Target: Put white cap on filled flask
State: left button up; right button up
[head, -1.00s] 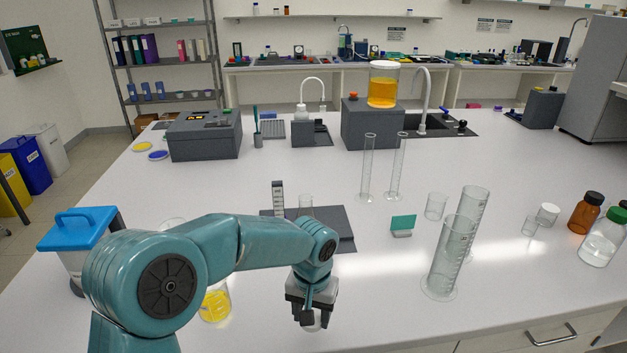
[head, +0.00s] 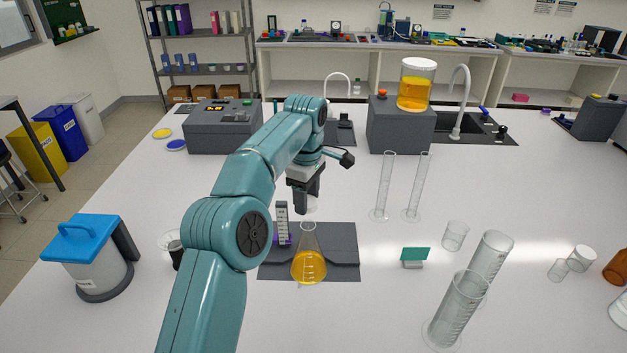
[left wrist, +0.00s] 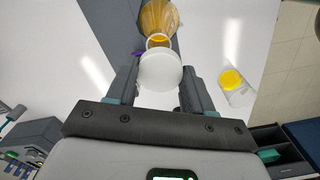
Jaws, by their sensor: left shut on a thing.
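The filled flask (head: 309,264) is conical, holds amber liquid and stands upright on a dark grey mat (head: 345,240). My left gripper (head: 307,203) points down, just above and behind the flask's mouth in the head view. It is shut on the white cap (left wrist: 160,71), which shows between the fingers in the left wrist view; only a small part of the cap (head: 312,206) shows in the head view. In the left wrist view the flask's rim (left wrist: 158,40) lies at the cap's edge. I cannot tell whether they touch. My right gripper is out of view.
A small rack (head: 282,222) stands close left of the flask. A blue-lidded bin (head: 88,262) is at left. A yellow-filled beaker (left wrist: 234,85) shows in the left wrist view.

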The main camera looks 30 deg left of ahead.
aim_at(309, 211)
pick_arm(q)
jog(key=shift+s+a+r, duration=0.1)
jog(key=shift+r, duration=0.3)
jog(key=shift+d+r+n, duration=0.1)
jog(key=shift+d+n, duration=0.1)
jog(key=shift+n, duration=0.1)
jog(key=shift+w+d+f, duration=0.1)
jog(key=shift+w+f, duration=0.1)
jog(key=shift+w, duration=0.05)
jog(key=f, duration=0.2)
jog(key=shift+s+a+f, duration=0.1)
jog(key=shift+a+f, duration=0.25)
jog(key=shift+a, duration=0.05)
jog(key=shift+s+d+f, duration=0.1)
jog(key=shift+s+f, duration=0.1)
jog(key=shift+f, duration=0.1)
jog(key=shift+w+d+f, duration=0.1)
jog(key=shift+w+f, duration=0.1)
jog(key=shift+f, duration=0.3)
jog(key=shift+w+d+f, duration=0.1)
jog(key=shift+w+f, duration=0.05)
jog(key=shift+f, duration=0.55)
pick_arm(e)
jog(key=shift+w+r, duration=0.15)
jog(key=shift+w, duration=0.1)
